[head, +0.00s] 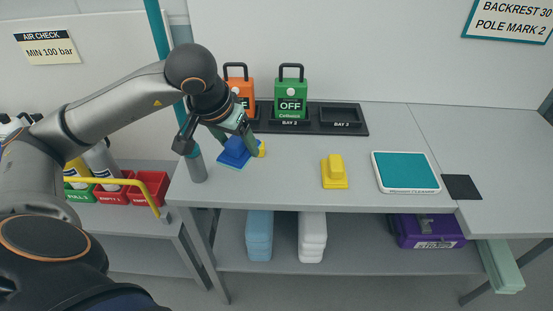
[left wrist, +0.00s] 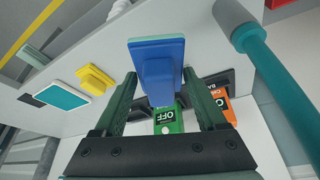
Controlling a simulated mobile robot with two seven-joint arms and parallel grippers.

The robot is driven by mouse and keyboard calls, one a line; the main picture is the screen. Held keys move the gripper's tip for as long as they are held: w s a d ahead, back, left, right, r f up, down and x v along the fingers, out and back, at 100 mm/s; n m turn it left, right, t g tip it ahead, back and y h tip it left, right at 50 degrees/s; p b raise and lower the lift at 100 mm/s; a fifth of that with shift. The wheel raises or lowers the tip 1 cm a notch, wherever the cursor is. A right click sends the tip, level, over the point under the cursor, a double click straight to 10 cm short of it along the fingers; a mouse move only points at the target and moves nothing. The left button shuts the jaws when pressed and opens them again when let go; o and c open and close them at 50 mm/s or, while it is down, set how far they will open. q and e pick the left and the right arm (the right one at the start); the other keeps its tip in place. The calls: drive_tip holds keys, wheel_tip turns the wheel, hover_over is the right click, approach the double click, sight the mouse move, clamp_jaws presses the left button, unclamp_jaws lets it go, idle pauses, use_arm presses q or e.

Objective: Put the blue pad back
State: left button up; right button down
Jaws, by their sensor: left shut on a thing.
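The blue pad (head: 233,157), a blue block with a raised grip and a pale teal underside, is at the left part of the grey bench (head: 290,186). It also shows in the left wrist view (left wrist: 157,52). My left gripper (head: 235,140) points down over it and is shut on its raised grip, one finger on each side, as the left wrist view shows (left wrist: 160,82). I cannot tell whether the pad touches the bench. A yellow pad (head: 334,172) of like shape lies mid-bench. My right gripper is not in view.
A black tray (head: 350,128) at the back holds a green OFF unit (head: 290,98) and an orange unit (head: 246,92); its right bay is empty. A small yellow thing (head: 262,148) shows beside the blue pad. A teal-topped white tray (head: 405,172) lies right. A post (head: 197,165) stands left.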

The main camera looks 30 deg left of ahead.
use_arm(q)
drive_tip(key=p, duration=0.1)
approach(279, 171)
drive_tip(key=shift+w+a+f, duration=0.4)
drive_tip(key=shift+w+f, duration=0.2)
drive_tip(key=shift+w, duration=0.1)
drive_tip(key=shift+w+d+f, duration=0.15)
drive_tip(key=shift+w+f, duration=0.2)
drive_tip(key=shift+f, duration=0.1)
wheel_tip(279, 171, down, 3)
drive_tip(key=shift+w+f, duration=0.1)
drive_tip(key=shift+f, duration=0.05)
drive_tip(key=shift+f, duration=0.2)
drive_tip(key=o, duration=1.1)
drive_tip(key=shift+o, duration=0.2)
